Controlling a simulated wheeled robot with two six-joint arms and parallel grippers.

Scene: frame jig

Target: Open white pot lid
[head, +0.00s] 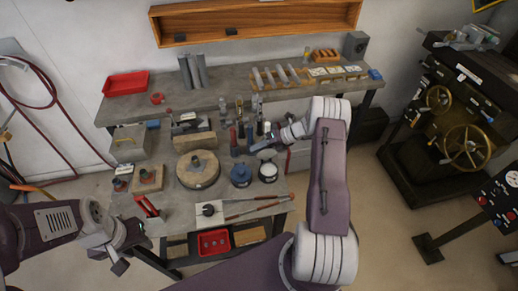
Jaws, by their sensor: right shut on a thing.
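The white pot (268,173) stands on the workbench near its right end, beside a blue pot (240,175). Its round top shows pale inside a dark rim. My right gripper (264,149) reaches in from the right, just behind and above the white pot. It is shut on a small greyish disc that looks like the white pot lid (267,155), apart from the pot's top. The fingertips are small and partly hidden. My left gripper (128,256) is off the bench's front left corner, empty, with its fingers apart.
A round wooden block (198,170) stands left of the pots. Several dark bottles crowd behind them. A red tray (214,242) sits on the lower shelf. Machines with handwheels (466,145) stand at right.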

